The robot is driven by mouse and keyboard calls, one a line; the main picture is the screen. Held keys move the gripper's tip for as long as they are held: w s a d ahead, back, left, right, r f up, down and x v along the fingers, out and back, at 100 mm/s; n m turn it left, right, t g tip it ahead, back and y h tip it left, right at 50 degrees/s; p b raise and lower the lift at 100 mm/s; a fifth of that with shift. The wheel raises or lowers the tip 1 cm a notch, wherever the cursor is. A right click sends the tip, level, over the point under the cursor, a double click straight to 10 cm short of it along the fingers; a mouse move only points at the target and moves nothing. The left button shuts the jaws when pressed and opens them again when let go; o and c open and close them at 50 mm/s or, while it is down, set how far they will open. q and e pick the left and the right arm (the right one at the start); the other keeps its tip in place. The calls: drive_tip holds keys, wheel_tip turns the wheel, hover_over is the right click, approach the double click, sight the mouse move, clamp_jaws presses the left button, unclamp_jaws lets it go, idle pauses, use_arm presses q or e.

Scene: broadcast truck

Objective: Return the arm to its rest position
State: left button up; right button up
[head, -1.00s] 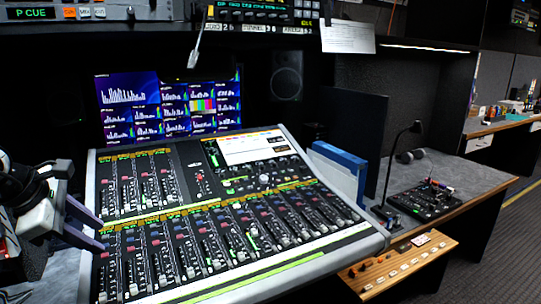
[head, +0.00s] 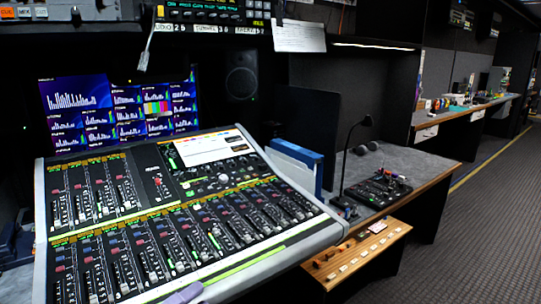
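A pale purple-grey fingertip, seemingly of my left gripper (head: 185,293), shows at the bottom edge, in front of the mixing console's near edge. The rest of that gripper is out of the picture, so I cannot tell whether it is open or shut. Nothing is seen held at the tip. My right gripper is not in view. The large mixing console (head: 291,244), with rows of faders and knobs, fills the left and middle of the view.
Behind the console are a multi-window screen (head: 75,92) and a dark speaker (head: 241,82). To the right are a blue binder (head: 297,160), a gooseneck lamp (head: 350,150), a small control panel (head: 378,190) and a wooden button strip (head: 355,252). The carpeted floor (head: 480,230) at right is clear.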

use_arm(q)
drive_tip(key=s+a+f+n+t+y, duration=0.1)
drive_tip(key=s+a+f+n+y, duration=0.1)
drive_tip(key=f+n+y, duration=0.35)
drive_tip(key=s+a+f+n+y, duration=0.1)
drive_tip(key=s+f+n+y, duration=0.1)
drive_tip(key=f+n, duration=0.55)
drive_tip(key=s+d+f+n+g+y, duration=0.1)
drive_tip(key=s+f+n+g+y, duration=0.2)
drive_tip(key=s+f+n+g, duration=0.3)
drive_tip(key=s+f+n, duration=0.5)
drive_tip(key=s+f, duration=0.5)
drive_tip(key=s, duration=0.1)
drive_tip(key=shift+d+f+n+g, duration=0.25)
drive_tip(key=shift+f+n+g, duration=0.05)
drive_tip(key=shift+f+n, duration=0.1)
